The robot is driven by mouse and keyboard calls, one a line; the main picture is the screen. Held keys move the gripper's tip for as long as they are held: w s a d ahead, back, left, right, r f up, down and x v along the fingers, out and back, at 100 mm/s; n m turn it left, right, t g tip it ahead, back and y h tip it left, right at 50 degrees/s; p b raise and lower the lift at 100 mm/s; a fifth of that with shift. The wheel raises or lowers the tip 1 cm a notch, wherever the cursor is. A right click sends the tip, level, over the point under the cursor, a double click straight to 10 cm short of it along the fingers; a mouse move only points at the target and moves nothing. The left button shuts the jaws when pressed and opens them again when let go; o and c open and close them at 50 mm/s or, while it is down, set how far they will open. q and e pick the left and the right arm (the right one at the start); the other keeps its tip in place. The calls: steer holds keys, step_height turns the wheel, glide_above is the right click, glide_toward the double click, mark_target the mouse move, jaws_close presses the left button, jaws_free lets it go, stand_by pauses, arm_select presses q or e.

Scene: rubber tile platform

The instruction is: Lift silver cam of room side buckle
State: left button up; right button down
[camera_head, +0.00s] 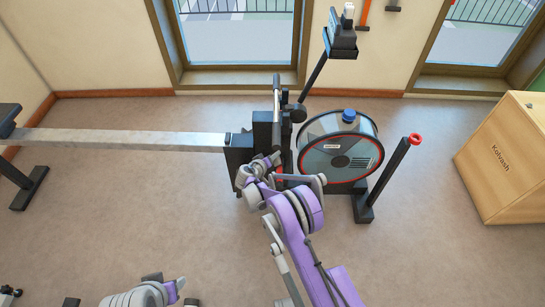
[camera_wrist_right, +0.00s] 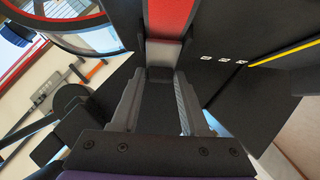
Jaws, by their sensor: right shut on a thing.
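The rowing machine stands across the room with its rail (camera_head: 130,138) running left and its footplate block (camera_head: 238,152) in the middle. My right gripper (camera_head: 266,165) is at the footplate on the near side. In the right wrist view my right gripper (camera_wrist_right: 162,78) is shut on a small silver piece, the buckle cam (camera_wrist_right: 164,53), at the end of a red strip (camera_wrist_right: 171,18). The cam's far side is hidden, and how far it is tilted cannot be told. My left gripper (camera_head: 175,288) is low at the left, partly cut off; its jaws are unclear.
The round flywheel housing (camera_head: 340,155) and a black post with a red top (camera_head: 390,180) stand right of my right arm. A monitor on an arm (camera_head: 340,42) rises behind. A wooden box (camera_head: 505,160) stands at far right. Floor is clear at the lower right.

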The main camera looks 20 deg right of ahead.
steer(key=t, duration=0.1)
steer(key=s+n+t+b, duration=0.1)
steer(key=shift+a+t, duration=0.25)
steer(key=shift+t, duration=0.15)
steer(key=shift+s+a+r+n+t+y, duration=0.1)
steer(key=shift+s+n+t+y, duration=0.15)
steer(key=shift+n+t+y, duration=0.5)
steer(key=shift+s+a+r+t, duration=0.1)
steer(key=shift+s+t, duration=0.1)
steer(key=shift+t, duration=0.55)
steer(key=shift+s+a+n+t+y, duration=0.1)
steer(key=shift+s+n+t+y, duration=0.2)
steer(key=shift+n+t+y, duration=0.45)
steer(key=shift+t+p, duration=0.25)
steer(key=shift+p, duration=0.05)
steer(key=shift+c, duration=2.4)
jaws_free()
steer(key=shift+s, duration=0.15)
